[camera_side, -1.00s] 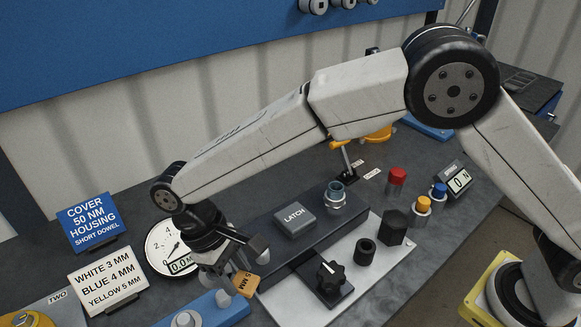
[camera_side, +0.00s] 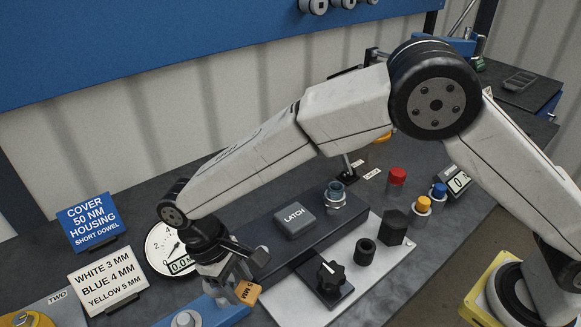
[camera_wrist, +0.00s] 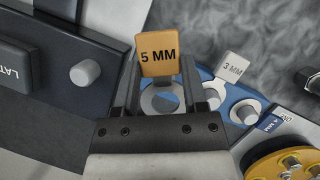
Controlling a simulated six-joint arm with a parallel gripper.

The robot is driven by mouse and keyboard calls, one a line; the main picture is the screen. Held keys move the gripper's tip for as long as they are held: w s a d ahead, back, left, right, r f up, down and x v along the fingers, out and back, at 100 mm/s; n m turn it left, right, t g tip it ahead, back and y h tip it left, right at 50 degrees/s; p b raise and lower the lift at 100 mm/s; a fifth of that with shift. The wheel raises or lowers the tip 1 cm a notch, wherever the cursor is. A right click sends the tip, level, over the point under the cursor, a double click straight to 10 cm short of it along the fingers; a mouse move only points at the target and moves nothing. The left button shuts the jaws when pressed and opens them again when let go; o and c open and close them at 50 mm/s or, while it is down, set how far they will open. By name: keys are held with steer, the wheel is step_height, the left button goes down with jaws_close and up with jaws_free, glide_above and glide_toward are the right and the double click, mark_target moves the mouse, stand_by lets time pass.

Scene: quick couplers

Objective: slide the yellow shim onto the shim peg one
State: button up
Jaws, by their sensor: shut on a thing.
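The yellow shim (camera_side: 247,292) has an orange-yellow tab marked 5 MM. My gripper (camera_side: 238,276) is shut on it, low over the right end of the blue rack (camera_side: 232,313). In the wrist view the tab (camera_wrist: 158,52) stands out beyond the jaws, and the shim's grey ring (camera_wrist: 147,99) sits between my gripper's fingers (camera_wrist: 160,92). A grey peg (camera_wrist: 86,72) stands on the dark fixture left of the shim in the wrist view. No label tells which peg is peg one.
The white 3 MM shim (camera_wrist: 232,66) and the blue 4 MM tag (camera_wrist: 272,123) are at the right in the wrist view. The LATCH block (camera_side: 295,221) and a black knob (camera_side: 331,276) stand right of my gripper. A gauge (camera_side: 163,249) is behind it.

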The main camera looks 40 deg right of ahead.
steer(key=shift+f, duration=1.35)
steer(key=shift+f, duration=1.95)
stand_by(2.2)
steer(key=o, duration=1.1)
steer(key=shift+o, duration=0.2)
steer(key=shift+r, duration=0.1)
steer(key=shift+v, duration=3.8)
